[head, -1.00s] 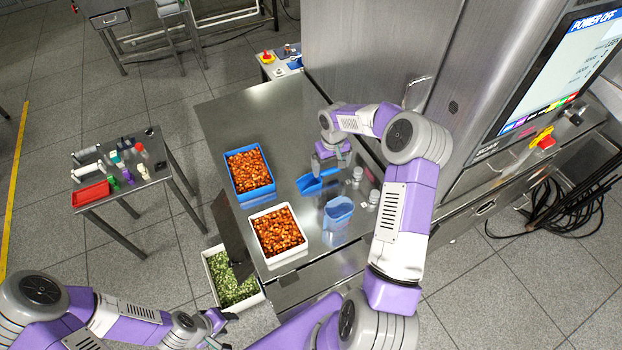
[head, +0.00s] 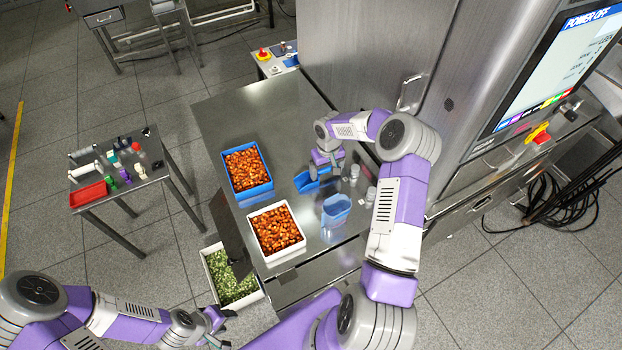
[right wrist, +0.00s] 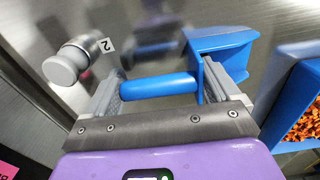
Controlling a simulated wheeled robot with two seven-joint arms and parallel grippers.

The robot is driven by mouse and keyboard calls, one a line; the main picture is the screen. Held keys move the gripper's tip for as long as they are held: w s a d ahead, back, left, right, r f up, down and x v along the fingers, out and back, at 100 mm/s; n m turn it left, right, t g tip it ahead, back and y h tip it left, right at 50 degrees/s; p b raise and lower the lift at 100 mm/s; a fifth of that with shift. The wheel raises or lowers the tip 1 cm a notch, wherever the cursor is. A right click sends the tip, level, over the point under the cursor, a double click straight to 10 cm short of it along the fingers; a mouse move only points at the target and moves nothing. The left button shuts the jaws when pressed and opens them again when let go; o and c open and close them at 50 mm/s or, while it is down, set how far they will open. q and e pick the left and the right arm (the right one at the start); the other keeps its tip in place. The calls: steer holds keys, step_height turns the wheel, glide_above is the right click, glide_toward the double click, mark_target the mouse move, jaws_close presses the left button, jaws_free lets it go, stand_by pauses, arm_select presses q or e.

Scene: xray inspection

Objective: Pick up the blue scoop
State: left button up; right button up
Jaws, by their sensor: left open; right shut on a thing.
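The blue scoop (head: 308,181) is on the steel table in the head view, at my right gripper (head: 326,176). In the right wrist view, the scoop's blue handle (right wrist: 158,86) lies between the fingers of my right gripper (right wrist: 160,90), which is shut on it. The scoop's bowl (right wrist: 220,42) extends beyond the finger on the right. I cannot tell whether the scoop touches the table. My left gripper (head: 222,326) is low in the head view, away from the scoop, open and partly hidden by its own arm.
A blue bin (head: 268,182) and a white bin (head: 303,243) of orange-brown pieces stand left on the table. A steel machine (head: 372,50) borders the table behind. A white bin of green pieces (head: 258,296) is below.

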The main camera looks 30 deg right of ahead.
steer(key=shift+r, duration=0.1)
step_height(320, 180, up, 10)
steer(key=shift+f+b, duration=0.1)
steer(key=shift+b, duration=0.3)
stand_by(0.8)
